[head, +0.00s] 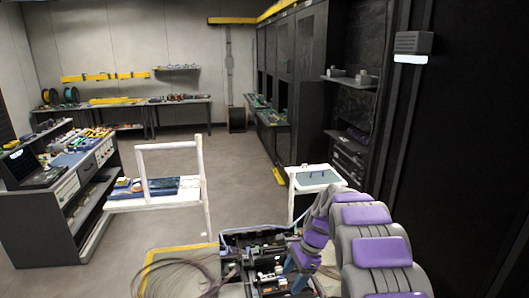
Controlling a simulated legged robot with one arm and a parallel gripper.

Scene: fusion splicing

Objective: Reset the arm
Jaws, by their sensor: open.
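My arm, with purple and grey segments, rises from the bottom right, arches over and bends down to the left. My gripper (294,277) is at its lower end, small and partly hidden against the dark equipment. It is open, low over the right side of an open black equipment case (233,240). I cannot tell whether it touches anything there.
Loose pale cables (180,275) spill left of the case. A white cart (155,202) and a grey workbench (40,228) stand left. A small white stand (318,177) is behind the arm, and black cabinets (300,60) line the right. The middle floor is clear.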

